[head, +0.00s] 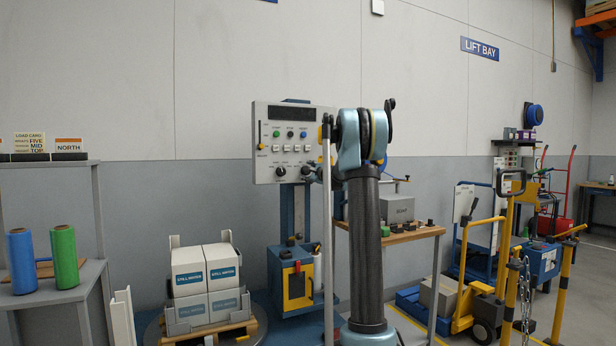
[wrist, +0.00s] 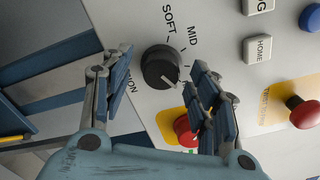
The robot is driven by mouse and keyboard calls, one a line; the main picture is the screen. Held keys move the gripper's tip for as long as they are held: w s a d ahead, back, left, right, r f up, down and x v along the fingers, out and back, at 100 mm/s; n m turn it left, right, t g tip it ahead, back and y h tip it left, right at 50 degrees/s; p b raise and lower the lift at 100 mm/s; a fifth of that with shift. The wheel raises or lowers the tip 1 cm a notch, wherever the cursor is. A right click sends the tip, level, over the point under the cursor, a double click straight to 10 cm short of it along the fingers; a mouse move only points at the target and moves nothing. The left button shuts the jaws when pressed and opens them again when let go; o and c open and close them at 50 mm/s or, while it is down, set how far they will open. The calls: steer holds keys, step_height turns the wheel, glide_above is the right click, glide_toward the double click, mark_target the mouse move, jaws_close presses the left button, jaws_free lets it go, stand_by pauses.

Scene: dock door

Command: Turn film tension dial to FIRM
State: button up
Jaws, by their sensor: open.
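The film tension dial (wrist: 158,68) is a round black knob with a white pointer line, on a light grey panel in the wrist view. SOFT and MID are printed above and to the right of it. The pointer line faces lower right, away from SOFT and MID, toward my right finger. No FIRM label is readable; my right finger covers that side. My gripper (wrist: 163,62) is open, with one finger on each side of the dial and visible gaps between. In the head view the control panel (head: 262,130) stands left of my arm, which hides its right part.
A red button (wrist: 184,130) on yellow sits beside my right finger, partly covered. Another red knob (wrist: 303,113) and a HOME button (wrist: 257,49) lie further right. Wrapped cartons (head: 207,270) stand on a pallet below left of the panel. A workbench (head: 410,235) is behind my arm.

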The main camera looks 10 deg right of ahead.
steer(key=shift+w+a, duration=0.15)
steer(key=shift+w, duration=0.3)
steer(key=c, duration=1.1)
steer(key=shift+s+n, duration=0.1)
steer(key=shift+n, duration=0.3)
steer(key=n, duration=0.3)
steer(key=shift+n, duration=2)
